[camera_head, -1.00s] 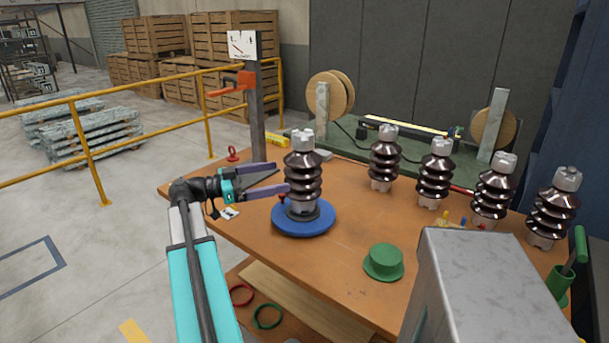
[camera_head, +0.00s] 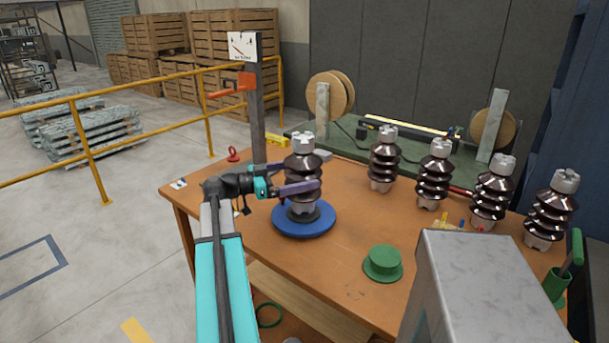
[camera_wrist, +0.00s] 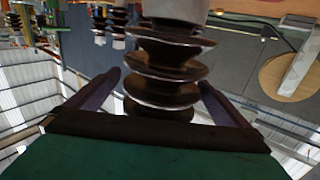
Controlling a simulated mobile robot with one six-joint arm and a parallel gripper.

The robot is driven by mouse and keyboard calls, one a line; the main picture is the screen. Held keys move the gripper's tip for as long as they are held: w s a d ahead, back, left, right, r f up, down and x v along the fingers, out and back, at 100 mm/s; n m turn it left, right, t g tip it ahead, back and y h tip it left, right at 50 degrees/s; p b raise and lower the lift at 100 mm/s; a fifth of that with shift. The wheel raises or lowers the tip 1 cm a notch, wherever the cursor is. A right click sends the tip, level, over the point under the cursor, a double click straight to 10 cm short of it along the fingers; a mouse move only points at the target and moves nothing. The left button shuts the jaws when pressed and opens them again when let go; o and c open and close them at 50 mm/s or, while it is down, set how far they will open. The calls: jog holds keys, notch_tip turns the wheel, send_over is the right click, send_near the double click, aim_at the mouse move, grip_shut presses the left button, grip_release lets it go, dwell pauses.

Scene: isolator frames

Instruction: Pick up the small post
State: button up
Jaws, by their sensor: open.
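A brown ribbed insulator post (camera_head: 303,162) with a grey metal cap stands upright on a round blue stand (camera_head: 290,225) on the wooden table. My gripper (camera_head: 304,181) is open, with its purple fingers on either side of this post at its lower ribs. The far finger is partly hidden behind the post. In the wrist view the post (camera_wrist: 165,68) appears upside down between the two fingers (camera_wrist: 158,84), with a visible gap on each side. Several similar posts (camera_head: 384,160) stand in a row on the right; I cannot tell which one is called small.
A green hat-shaped piece (camera_head: 383,262) lies on the table (camera_head: 340,265) front. A grey box (camera_head: 480,280) fills the front right. A yellow railing (camera_head: 120,135) runs behind on the left.

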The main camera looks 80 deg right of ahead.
aim_at(316, 167)
jog(key=shift+p+x, duration=0.95)
jog(key=shift+x, duration=1.65)
jog(key=shift+d+r, duration=0.1)
jog(key=c, duration=1.8)
jog(key=shift+r, duration=0.2)
jog(key=shift+c, duration=0.5)
jog(key=shift+d+r, duration=0.1)
jog(key=shift+r, duration=0.1)
